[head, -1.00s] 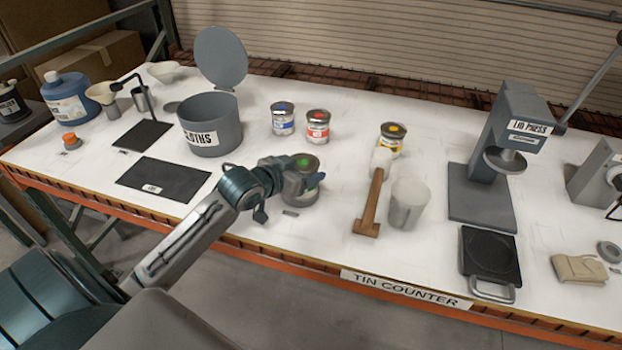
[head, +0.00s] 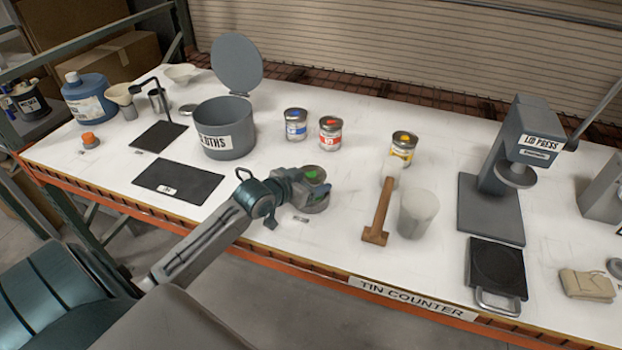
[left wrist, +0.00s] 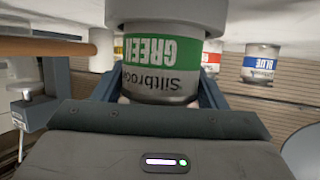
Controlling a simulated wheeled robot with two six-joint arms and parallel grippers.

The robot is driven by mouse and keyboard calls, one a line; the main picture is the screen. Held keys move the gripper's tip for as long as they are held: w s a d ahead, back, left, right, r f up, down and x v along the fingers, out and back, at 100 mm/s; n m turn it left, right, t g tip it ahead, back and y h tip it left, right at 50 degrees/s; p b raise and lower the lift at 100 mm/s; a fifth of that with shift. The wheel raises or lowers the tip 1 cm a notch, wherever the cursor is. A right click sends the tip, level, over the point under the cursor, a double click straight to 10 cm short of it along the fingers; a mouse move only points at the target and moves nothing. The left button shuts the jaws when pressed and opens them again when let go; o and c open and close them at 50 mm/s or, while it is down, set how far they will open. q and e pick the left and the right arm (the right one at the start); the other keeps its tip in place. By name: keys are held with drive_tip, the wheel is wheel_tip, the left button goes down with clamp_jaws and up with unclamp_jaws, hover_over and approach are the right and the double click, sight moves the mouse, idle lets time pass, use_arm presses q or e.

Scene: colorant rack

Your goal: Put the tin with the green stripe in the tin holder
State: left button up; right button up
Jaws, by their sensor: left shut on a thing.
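The green-striped tin (head: 313,174) is at the front middle of the counter in the head view, partly hidden by my left gripper (head: 307,189). Its GREEN label (left wrist: 165,50) fills the middle of the left wrist view, which is upside down. My left gripper is shut around the tin's sides. The grey round tin holder (head: 316,208) is directly under the tin; its wide rim (left wrist: 165,14) meets the tin's lower end in the wrist view. The tin looks upright and in the holder's mouth; whether it rests on the bottom is hidden. My right gripper is not in view.
Blue (head: 296,125), red (head: 330,134) and yellow (head: 402,150) tins stand behind. A mallet (head: 380,212) and a pale cup (head: 417,214) are to the right. The open cloths bin (head: 222,140) is to the left. A dark mat (head: 178,181) lies nearer the front.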

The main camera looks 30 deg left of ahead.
use_arm(q)
drive_tip(key=o, duration=1.1)
drive_tip(key=shift+r, duration=0.1)
drive_tip(key=shift+s+a, duration=0.1)
drive_tip(key=shift+s, duration=0.15)
drive_tip(key=v, duration=0.6)
drive_tip(key=shift+b, duration=0.3)
drive_tip(key=shift+p+v, duration=1)
drive_tip(key=shift+v, duration=1.75)
drive_tip(key=shift+r, duration=0.1)
